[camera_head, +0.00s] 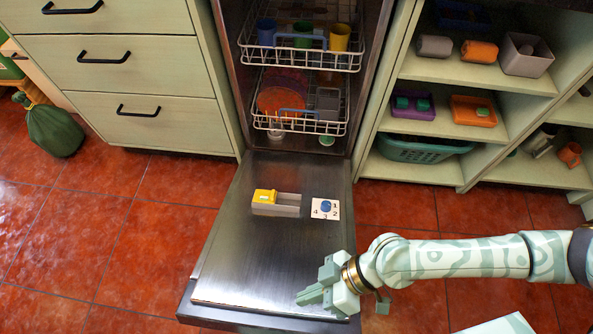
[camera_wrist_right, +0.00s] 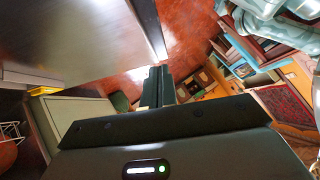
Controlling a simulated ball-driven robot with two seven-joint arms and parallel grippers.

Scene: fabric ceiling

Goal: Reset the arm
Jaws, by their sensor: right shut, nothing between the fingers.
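My right arm (camera_head: 460,258) comes in from the right in the head view, pale green with a leafy pattern. My right gripper (camera_head: 312,295) is over the near right part of the open dishwasher door (camera_head: 240,260), pointing left. Its height above the door is hard to tell. In the right wrist view its two dark fingers (camera_wrist_right: 158,85) are together, with nothing between them. My left gripper is not in view.
A grey tray with a yellow block (camera_head: 264,196) and a white card with a blue dial (camera_head: 325,209) lie on the door. Racks (camera_head: 300,58) hold cups and plates above. Open shelves (camera_head: 450,70) stand right, drawers (camera_head: 110,60) left.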

